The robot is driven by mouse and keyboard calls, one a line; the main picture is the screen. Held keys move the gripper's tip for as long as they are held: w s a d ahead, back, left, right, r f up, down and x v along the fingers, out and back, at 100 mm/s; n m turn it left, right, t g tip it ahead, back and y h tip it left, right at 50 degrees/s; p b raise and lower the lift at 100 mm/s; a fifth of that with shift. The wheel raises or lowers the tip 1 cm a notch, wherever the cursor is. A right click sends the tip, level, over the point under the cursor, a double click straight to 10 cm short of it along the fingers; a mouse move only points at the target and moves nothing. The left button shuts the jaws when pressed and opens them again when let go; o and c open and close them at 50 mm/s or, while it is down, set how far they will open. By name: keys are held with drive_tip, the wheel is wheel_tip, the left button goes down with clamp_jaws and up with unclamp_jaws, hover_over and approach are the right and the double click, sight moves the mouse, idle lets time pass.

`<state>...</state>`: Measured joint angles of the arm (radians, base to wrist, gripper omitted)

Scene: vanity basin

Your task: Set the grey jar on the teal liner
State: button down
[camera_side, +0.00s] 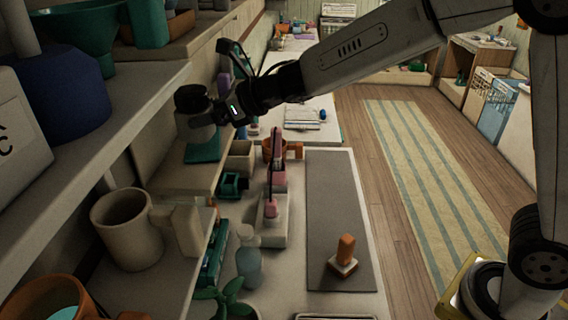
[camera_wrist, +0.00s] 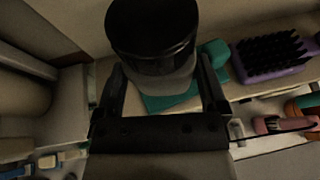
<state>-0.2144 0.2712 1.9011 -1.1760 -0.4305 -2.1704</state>
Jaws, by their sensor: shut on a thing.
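The grey jar (camera_side: 196,130) has a black lid and is upright at the shelf on the left of the side view. It also shows in the wrist view (camera_wrist: 168,84), lid towards the camera. My gripper (camera_side: 218,112) is shut on the jar, with one finger on each side of it in the wrist view (camera_wrist: 163,85). The teal liner (camera_side: 205,152) lies flat on the shelf under the jar, and part of it shows beside the jar in the wrist view (camera_wrist: 182,99). I cannot tell whether the jar's base touches the liner.
A purple brush (camera_wrist: 272,70) with dark bristles and a small teal object (camera_wrist: 213,52) are near the liner on the right in the wrist view. A cream mug (camera_side: 125,230) stands on a nearer shelf. Several items crowd the counter below; the grey mat (camera_side: 338,205) is mostly clear.

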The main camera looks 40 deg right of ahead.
sight(201, 90)
drive_tip(key=shift+f, duration=0.7)
idle(1.3)
drive_tip(key=shift+r, duration=0.15)
drive_tip(key=shift+r, duration=2.9)
drive_tip(key=shift+s, duration=0.1)
drive_tip(key=shift+s+d+r, duration=0.1)
drive_tip(key=shift+s+r, duration=0.25)
drive_tip(key=s+d+r, duration=0.2)
drive_tip(key=s, duration=0.4)
drive_tip(key=s+d+r+n+g+y, duration=0.1)
drive_tip(key=s+d+r, duration=0.1)
drive_tip(key=s, duration=0.4)
drive_tip(key=shift+s+r+n+y, duration=0.15)
drive_tip(key=shift+r+n+y, duration=0.15)
drive_tip(key=shift+r, duration=0.25)
